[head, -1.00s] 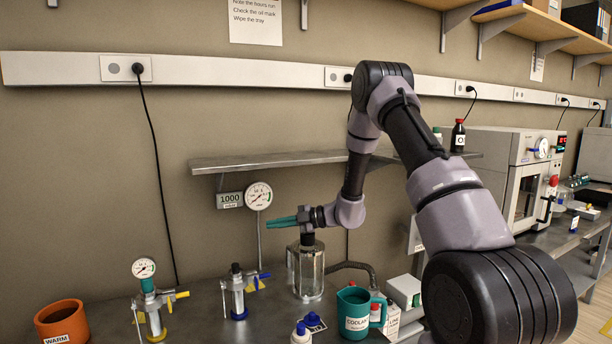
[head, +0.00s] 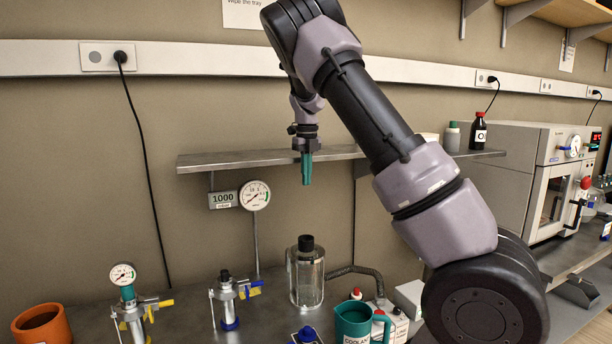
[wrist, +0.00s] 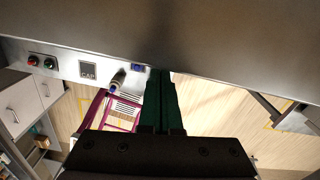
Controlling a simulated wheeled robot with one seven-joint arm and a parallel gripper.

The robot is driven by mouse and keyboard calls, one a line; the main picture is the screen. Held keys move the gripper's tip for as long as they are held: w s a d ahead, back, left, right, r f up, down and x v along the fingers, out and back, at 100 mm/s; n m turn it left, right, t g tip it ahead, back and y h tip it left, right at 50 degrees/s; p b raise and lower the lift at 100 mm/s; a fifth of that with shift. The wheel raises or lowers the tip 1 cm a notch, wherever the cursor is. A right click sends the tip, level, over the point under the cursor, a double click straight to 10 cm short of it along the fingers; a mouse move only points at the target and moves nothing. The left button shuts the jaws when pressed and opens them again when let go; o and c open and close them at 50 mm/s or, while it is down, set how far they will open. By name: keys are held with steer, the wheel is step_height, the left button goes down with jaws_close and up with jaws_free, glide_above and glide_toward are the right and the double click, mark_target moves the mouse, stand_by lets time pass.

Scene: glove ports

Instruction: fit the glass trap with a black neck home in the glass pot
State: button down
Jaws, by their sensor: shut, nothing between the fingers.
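The glass pot (head: 292,284) is a clear cylinder standing on the metal bench in the head view. The glass trap's black neck (head: 306,243) stands upright out of the pot's top. The trap's clear body is hard to tell from the pot's glass, so I cannot tell how deep it sits. My gripper (head: 306,182) has green fingers, closed together and pointing down. It is empty and well above the black neck, apart from it, in front of the wall shelf. The shut fingers also show in the wrist view (wrist: 163,110), where neither pot nor trap is visible.
A metal shelf (head: 235,158) runs along the wall behind my gripper. Left of the pot stand a gauge on a post (head: 255,196), two valve fittings (head: 228,303) and an orange pot (head: 42,324). A teal jug (head: 352,322) and a ribbed hose (head: 375,280) are to the right.

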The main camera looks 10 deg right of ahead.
steer(key=shift+f, duration=2.9)
steer(key=shift+r, duration=0.1)
step_height(320, 180, up, 13)
steer(key=s+d+r+n+y, duration=0.2)
steer(key=s+d+r+n, duration=0.2)
steer(key=s+d+n, duration=0.15)
steer(key=s+r+n+t, duration=0.2)
steer(key=s+n+t, duration=0.5)
steer(key=s+n, duration=1.5)
steer(key=s, duration=0.6)
steer(key=shift+s+d+r+n, duration=0.2)
steer(key=shift+s+n, duration=0.1)
steer(key=shift+n, duration=0.05)
